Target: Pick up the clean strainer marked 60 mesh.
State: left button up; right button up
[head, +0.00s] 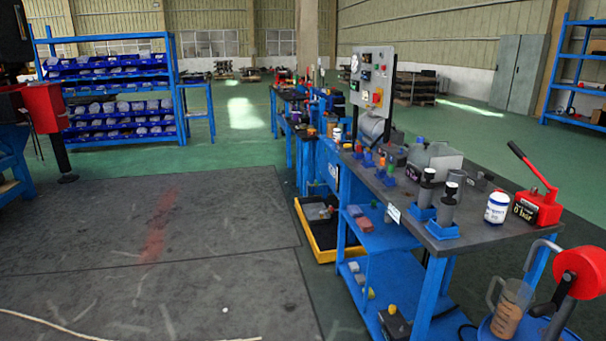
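I cannot make out any marking reading 60 mesh. Two grey cylindrical parts with pale tops stand in blue holders at the near end of the workbench, one at the left (425,191) and one nearer (447,207). They may be strainers, but I cannot tell which mesh they have or whether they are clean. The workbench (485,240) has a dark top and blue frame and stands at the right of the head view. Neither of my grippers is in view.
A white labelled container (497,208) and a red lever unit (537,207) stand by the near edge. A clear jug (508,308) stands lower right. A yellow-rimmed tray (325,253) lies on the floor. The left floor is open.

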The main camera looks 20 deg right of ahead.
aim_at(427, 188)
jog(key=u, duration=0.2)
jog(key=i, duration=2.25)
jog(key=z, duration=1.5)
jog(key=i, duration=1)
jog(key=z, duration=1.1)
